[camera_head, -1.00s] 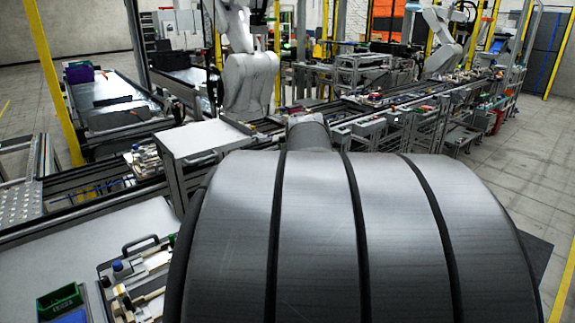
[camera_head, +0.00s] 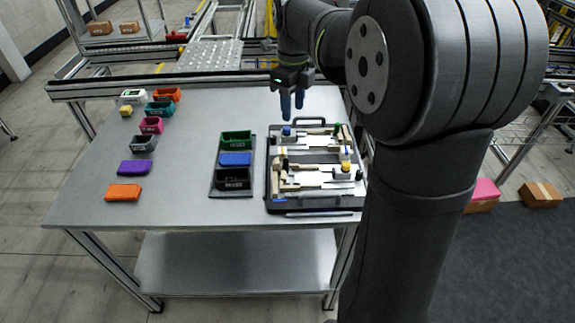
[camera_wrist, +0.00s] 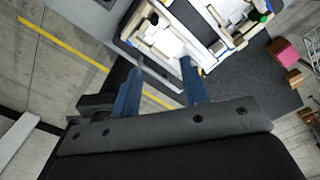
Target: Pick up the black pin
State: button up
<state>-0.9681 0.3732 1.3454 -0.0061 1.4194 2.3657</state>
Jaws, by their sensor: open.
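The pallet fixture (camera_head: 318,210), a black-framed tray with a handle, lies on the table with pale blocks and coloured pins on it. A small dark spot at its right side (camera_head: 358,175) may be the black pin, but it is too small to be sure. In the wrist view a small black round top (camera_wrist: 153,18) shows on the fixture near its edge. My gripper (camera_head: 292,103) hangs above the far left part of the fixture, its blue fingers pointing down. In the wrist view my gripper (camera_wrist: 160,70) is open, fingers apart, with nothing between them.
A dark rack with green (camera_head: 235,137), blue (camera_head: 235,159) and black bins (camera_head: 232,178) stands left of the fixture. Orange, purple, grey, pink, teal and white bins line the table's left side. The table (camera_head: 180,195) is clear between. Blue, green and yellow pins share the fixture.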

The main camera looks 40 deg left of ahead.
jog(key=s+a, duration=0.1)
send_over(286, 160)
notch_tip(286, 160, down, 12)
jog(key=shift+s+d+r, duration=0.1)
jog(key=shift+s+r, duration=0.05)
jog(key=shift+r, duration=0.05)
jog(key=shift+f, duration=3)
jog(key=shift+c, duration=0.2)
grip_shut()
